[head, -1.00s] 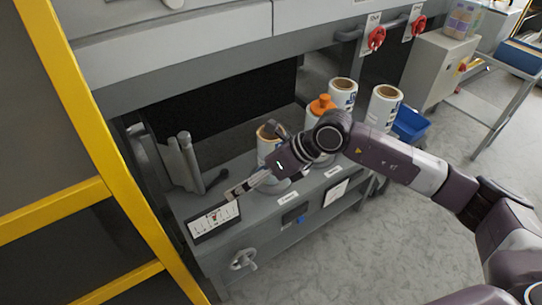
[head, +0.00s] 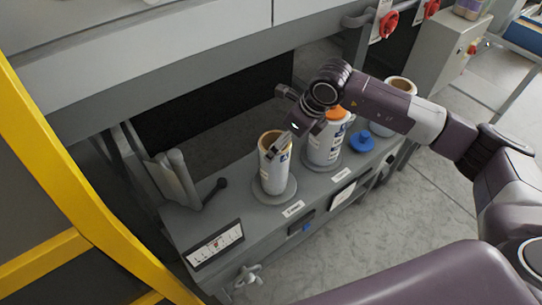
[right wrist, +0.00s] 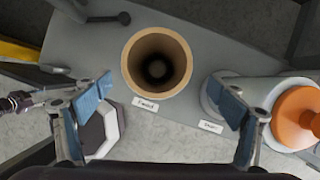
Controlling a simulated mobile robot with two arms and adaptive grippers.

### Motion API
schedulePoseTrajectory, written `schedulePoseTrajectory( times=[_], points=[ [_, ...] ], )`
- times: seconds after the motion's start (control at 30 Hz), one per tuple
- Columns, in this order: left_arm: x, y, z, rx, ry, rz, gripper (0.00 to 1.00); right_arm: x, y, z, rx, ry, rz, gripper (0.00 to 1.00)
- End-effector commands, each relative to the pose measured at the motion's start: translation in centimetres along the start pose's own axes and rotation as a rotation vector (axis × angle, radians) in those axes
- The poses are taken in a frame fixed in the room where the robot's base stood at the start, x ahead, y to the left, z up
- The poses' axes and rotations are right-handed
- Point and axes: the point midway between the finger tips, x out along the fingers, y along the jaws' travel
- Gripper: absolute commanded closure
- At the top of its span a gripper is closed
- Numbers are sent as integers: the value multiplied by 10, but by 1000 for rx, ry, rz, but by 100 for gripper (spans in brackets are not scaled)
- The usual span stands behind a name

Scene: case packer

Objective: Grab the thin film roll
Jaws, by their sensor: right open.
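Several white film rolls with blue print stand upright on a grey shelf. The leftmost roll (head: 271,178) has a brown cardboard core and stands on a round base. It looks narrower than the roll beside it; the tag texts are too small to read surely, so I cannot confirm which is the thin one. In the right wrist view its hollow core (right wrist: 157,62) is seen from above. My right gripper (head: 279,147) is at this roll's top in the head view. In the right wrist view the gripper (right wrist: 166,104) is open, its blue-padded fingers apart and empty. My left gripper is out of view.
An orange-capped roll (head: 323,148) stands close to the right, also seen in the wrist view (right wrist: 300,118). Another roll (head: 385,122) stands farther right, near a blue item (head: 362,142). A black-knobbed lever (head: 217,188) is left of the leftmost roll. The machine housing (head: 190,60) overhangs behind.

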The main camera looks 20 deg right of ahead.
Motion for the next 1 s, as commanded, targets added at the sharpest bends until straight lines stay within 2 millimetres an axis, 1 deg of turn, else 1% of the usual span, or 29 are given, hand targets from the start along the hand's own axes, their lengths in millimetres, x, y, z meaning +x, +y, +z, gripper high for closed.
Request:
schedulePoseTrajectory(
  times=[0.1,0.23,0.37,0.43,0.53,0.7,0.8,0.83,1.0],
  points=[
    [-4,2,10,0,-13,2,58,14,2,0,1,3,3,12],
    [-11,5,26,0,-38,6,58,27,2,2,0,1,4,12],
    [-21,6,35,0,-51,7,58,45,2,6,0,3,4,12],
    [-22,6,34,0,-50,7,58,56,1,6,1,3,3,12],
    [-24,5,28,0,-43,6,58,67,0,5,-1,2,2,12],
    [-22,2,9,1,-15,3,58,72,1,5,-2,-1,2,12],
    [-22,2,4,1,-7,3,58,72,0,5,-2,0,1,12],
    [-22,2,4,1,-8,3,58,72,0,5,-2,0,2,13],
    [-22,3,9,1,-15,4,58,72,0,5,-1,0,1,32]
  ],
)
